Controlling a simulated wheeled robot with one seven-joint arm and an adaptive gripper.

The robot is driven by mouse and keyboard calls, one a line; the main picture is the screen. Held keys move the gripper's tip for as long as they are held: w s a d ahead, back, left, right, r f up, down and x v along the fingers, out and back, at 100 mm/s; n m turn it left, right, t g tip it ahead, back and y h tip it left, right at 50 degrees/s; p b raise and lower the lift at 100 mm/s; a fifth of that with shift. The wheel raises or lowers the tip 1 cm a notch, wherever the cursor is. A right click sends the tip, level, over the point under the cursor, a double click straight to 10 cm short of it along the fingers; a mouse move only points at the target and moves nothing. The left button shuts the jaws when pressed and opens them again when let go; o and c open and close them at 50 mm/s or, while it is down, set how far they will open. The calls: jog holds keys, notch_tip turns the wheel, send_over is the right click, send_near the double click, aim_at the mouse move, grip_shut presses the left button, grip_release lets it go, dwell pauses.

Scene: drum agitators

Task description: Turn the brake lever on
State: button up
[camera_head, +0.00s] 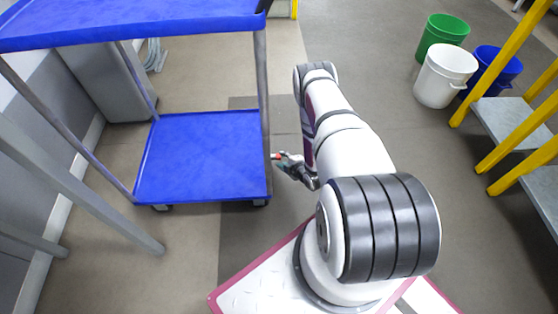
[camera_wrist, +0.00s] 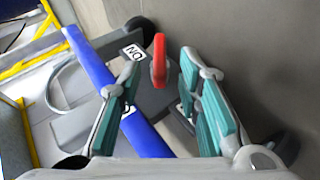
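The brake lever (camera_wrist: 159,60) is a small red tab, seen in the wrist view beside a white label (camera_wrist: 133,51) marked "ON", printed upside down in the picture. My gripper (camera_wrist: 160,77) is open, with its two green-padded fingers spread on either side of the lever. A gap shows between the lever and each finger; whether the lever sits fully between the tips is hard to judge. In the head view my gripper (camera_head: 284,160) is low beside the right post of the blue cart (camera_head: 205,150), and a small red spot shows at its tip.
The cart's blue upper shelf (camera_head: 130,22) overhangs to the left of my arm. A green bucket (camera_head: 440,35), a white bucket (camera_head: 440,80) and a blue bucket (camera_head: 495,72) stand at upper right near yellow-railed steps (camera_head: 515,125).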

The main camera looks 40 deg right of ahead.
aim_at(279, 156)
jog(key=shift+b+x, duration=0.95)
jog(key=shift+x, duration=1.55)
grip_shut()
